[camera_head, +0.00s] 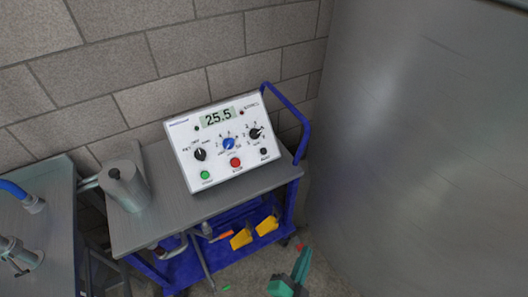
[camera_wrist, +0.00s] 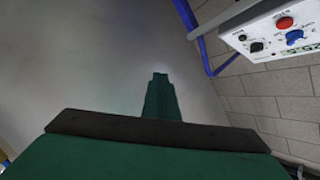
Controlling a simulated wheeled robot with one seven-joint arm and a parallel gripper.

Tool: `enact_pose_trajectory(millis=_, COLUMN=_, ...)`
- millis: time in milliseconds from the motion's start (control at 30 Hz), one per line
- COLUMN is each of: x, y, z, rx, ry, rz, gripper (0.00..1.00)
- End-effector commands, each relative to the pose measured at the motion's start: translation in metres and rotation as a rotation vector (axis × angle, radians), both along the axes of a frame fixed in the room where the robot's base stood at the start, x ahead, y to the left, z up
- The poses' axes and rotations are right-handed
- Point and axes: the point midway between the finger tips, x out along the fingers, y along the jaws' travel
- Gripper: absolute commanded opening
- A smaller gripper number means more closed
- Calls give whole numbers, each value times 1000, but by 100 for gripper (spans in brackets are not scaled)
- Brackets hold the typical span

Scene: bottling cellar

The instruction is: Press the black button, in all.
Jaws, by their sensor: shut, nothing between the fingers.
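The black button (camera_head: 263,151) is a small round button at the lower right of a white sloped control panel (camera_head: 184,150). It sits right of a red button (camera_head: 235,162) and a green button (camera_head: 205,175), below a black knob (camera_head: 255,133). In the wrist view the panel is upside down at the upper right, with the black button (camera_wrist: 242,37) near its left edge. My gripper (camera_head: 303,252) is green and shut, with nothing in it. It is below and right of the panel in the head view, apart from it. Its fingertips (camera_wrist: 160,76) point away from the wrist camera.
The panel's display (camera_head: 217,118) reads 25.5. The panel stands on a blue-framed cart (camera_head: 200,207) with a grey metal canister (camera_head: 125,187) at left. Yellow objects (camera_head: 242,238) lie on the lower shelf. A large metal tank (camera_head: 420,140) fills the right side.

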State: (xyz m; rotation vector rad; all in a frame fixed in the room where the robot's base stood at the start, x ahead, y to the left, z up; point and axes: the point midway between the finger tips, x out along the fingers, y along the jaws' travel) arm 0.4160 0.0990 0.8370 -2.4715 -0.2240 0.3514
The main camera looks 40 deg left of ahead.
Motion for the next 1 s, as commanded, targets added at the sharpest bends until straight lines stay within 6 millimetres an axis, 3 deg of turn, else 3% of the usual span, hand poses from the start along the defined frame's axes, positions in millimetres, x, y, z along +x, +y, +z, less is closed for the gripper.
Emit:
enact_pose_trajectory(millis=33, x=18, y=15, z=6, rx=50, ry=0, rz=16, gripper=0)
enact_pose_trajectory(millis=200, x=66, y=64, z=23, rx=227, ry=46, rz=55, gripper=0)
enact_pose_trajectory(millis=500, x=133, y=163, z=78, rx=523, ry=157, rz=118, gripper=0)
enact_pose_trajectory(millis=700, x=154, y=212, z=113, rx=658, ry=225, rz=142, gripper=0)
enact_pose_trajectory(millis=833, x=160, y=228, z=125, rx=703, ry=251, rz=147, gripper=0)
enact_pose_trajectory(millis=1000, x=162, y=233, z=129, rx=720, ry=260, rz=148, gripper=0)
